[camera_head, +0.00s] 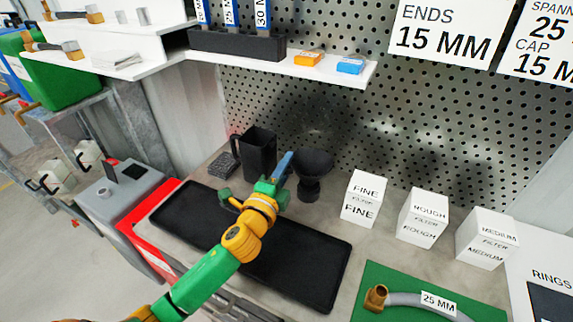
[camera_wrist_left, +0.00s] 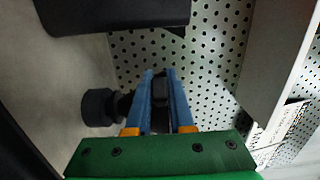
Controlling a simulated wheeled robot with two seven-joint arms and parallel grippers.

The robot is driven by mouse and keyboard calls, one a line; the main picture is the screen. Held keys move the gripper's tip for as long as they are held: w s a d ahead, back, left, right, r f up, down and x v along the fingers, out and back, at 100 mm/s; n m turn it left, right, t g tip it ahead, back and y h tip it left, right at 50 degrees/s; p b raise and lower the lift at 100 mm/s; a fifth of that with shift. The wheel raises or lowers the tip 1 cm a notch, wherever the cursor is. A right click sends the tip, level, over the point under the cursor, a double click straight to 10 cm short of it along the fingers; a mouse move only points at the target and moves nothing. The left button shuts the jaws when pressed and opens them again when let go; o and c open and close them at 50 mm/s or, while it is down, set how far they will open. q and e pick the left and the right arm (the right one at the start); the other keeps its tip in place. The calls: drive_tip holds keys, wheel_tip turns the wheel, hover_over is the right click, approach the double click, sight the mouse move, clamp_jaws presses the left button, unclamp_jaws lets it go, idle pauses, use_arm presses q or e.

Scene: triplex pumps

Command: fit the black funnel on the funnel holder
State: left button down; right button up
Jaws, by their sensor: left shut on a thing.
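The black funnel (camera_head: 313,161) is upright near the back of the bench, its wide mouth upward. A round black base (camera_head: 308,191), which looks like the funnel holder, is directly under it; it also shows in the left wrist view (camera_wrist_left: 98,107). Dark on dark, I cannot tell whether the funnel is seated or just above. My left gripper (camera_head: 286,163) reaches the funnel's left side. In the left wrist view its blue fingers (camera_wrist_left: 160,88) are shut on a dark part of the funnel, mostly hidden between them. My right gripper is not in view.
A black jug (camera_head: 259,155) stands close left of the funnel. A black tray (camera_head: 310,262) lies in front. White filter boxes (camera_head: 364,199) stand to the right. A shelf (camera_head: 345,78) and perforated wall (camera_head: 420,130) are behind. A green mat (camera_head: 400,278) holds a hose.

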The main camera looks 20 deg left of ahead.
use_arm(q)
drive_tip(key=shift+f+b, duration=0.4)
drive_tip(key=shift+f, duration=0.2)
drive_tip(key=c, duration=0.7)
unclamp_jaws()
drive_tip(key=shift+r, duration=0.1)
drive_tip(key=s, duration=0.6)
drive_tip(key=shift+s+d+b, duration=0.15)
drive_tip(key=shift+s+b, duration=0.15)
drive_tip(key=shift+b, duration=0.1)
drive_tip(key=shift+s, duration=0.35)
